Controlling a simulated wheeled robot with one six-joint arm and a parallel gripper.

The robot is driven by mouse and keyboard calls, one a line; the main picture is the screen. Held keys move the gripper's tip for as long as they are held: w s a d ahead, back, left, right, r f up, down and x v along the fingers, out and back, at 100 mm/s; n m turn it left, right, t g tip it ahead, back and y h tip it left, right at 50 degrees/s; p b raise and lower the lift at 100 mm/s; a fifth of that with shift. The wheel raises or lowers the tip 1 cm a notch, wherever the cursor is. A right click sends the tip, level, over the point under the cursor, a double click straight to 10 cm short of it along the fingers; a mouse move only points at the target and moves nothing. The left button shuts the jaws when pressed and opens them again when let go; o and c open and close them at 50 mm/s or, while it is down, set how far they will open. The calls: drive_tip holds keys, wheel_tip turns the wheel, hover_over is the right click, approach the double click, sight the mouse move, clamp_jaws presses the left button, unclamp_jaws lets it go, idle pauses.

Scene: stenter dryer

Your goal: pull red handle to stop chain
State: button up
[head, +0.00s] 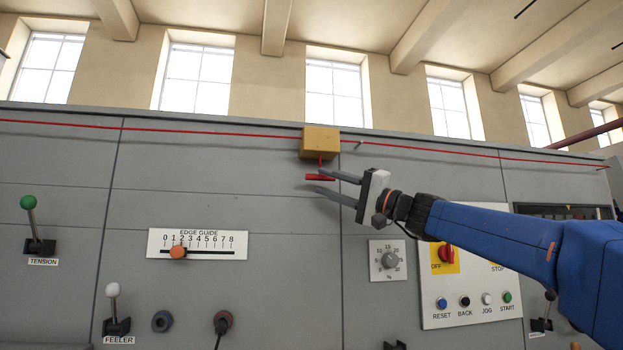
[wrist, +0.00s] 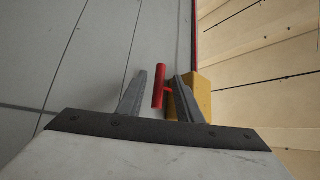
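The red handle (head: 320,178) is a short bar hanging on a red stem under a yellow box (head: 320,142) high on the grey machine front. In the wrist view the red handle (wrist: 159,86) shows between the two fingers, clear of both, with the yellow box (wrist: 200,94) behind the right finger. My gripper (head: 320,182) is open and empty, reaching in from the right at the handle's height. In the wrist view my gripper (wrist: 163,78) has its fingers spread on either side of the handle. I cannot tell exactly how deep the handle sits between them.
A red cord (head: 220,132) runs along the machine's top on both sides of the box. Below are an edge guide slider (head: 178,252), a dial (head: 389,261), a control panel (head: 470,285) and a green-knobbed tension lever (head: 30,215). The panel around the handle is flat and clear.

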sight(316, 179)
drive_tip(key=shift+x, duration=2.7)
